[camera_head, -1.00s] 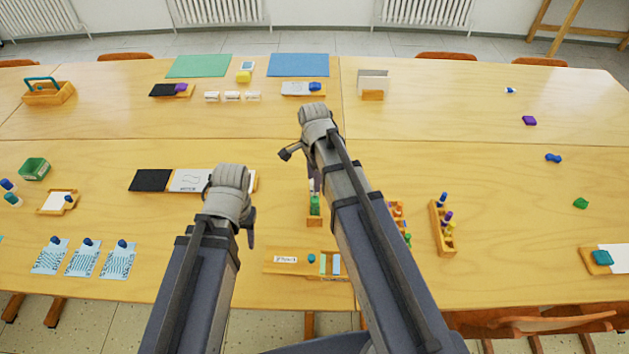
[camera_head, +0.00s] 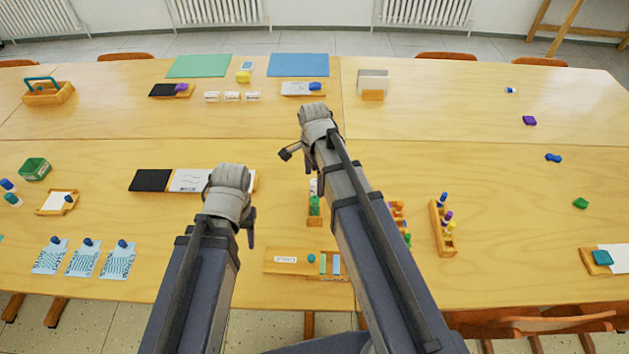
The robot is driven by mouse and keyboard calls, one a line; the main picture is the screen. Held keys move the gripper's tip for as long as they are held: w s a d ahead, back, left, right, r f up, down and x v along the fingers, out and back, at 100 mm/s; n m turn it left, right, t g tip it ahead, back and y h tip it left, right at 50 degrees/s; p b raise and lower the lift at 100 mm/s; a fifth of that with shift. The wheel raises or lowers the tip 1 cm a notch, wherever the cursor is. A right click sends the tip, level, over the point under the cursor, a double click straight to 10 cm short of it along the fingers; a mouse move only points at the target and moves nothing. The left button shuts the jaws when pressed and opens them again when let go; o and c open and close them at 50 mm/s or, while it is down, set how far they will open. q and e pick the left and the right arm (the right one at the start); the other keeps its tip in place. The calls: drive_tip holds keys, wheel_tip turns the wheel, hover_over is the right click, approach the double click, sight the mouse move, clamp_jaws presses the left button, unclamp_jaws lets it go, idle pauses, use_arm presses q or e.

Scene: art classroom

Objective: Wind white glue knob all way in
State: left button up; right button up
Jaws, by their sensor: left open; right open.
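A small upright object with a white upper part (camera_head: 312,187) and a green lower part (camera_head: 314,206) stands in a narrow wooden holder (camera_head: 314,222) at the middle of the near table. It may be the white glue stick; I cannot make out its knob. My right forearm hides the holder's right side. My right gripper (camera_head: 304,154) is open and empty, above and beyond the holder in the picture. My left gripper (camera_head: 231,208) is open and empty, left of the holder, over the right part of a board with a white sheet (camera_head: 188,181).
A wooden tray (camera_head: 278,268) with a label and teal knob lies in front. A wooden rack (camera_head: 437,232) with coloured pegs stands right of my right arm, and other pieces are partly hidden behind that arm. Patterned cards (camera_head: 84,262) lie at left. The table's right middle is mostly free.

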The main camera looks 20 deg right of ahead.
drive_tip(key=m, duration=1.1)
drive_tip(key=shift+m, duration=0.3)
drive_tip(key=c, duration=1.4)
drive_tip(key=shift+c, duration=0.2)
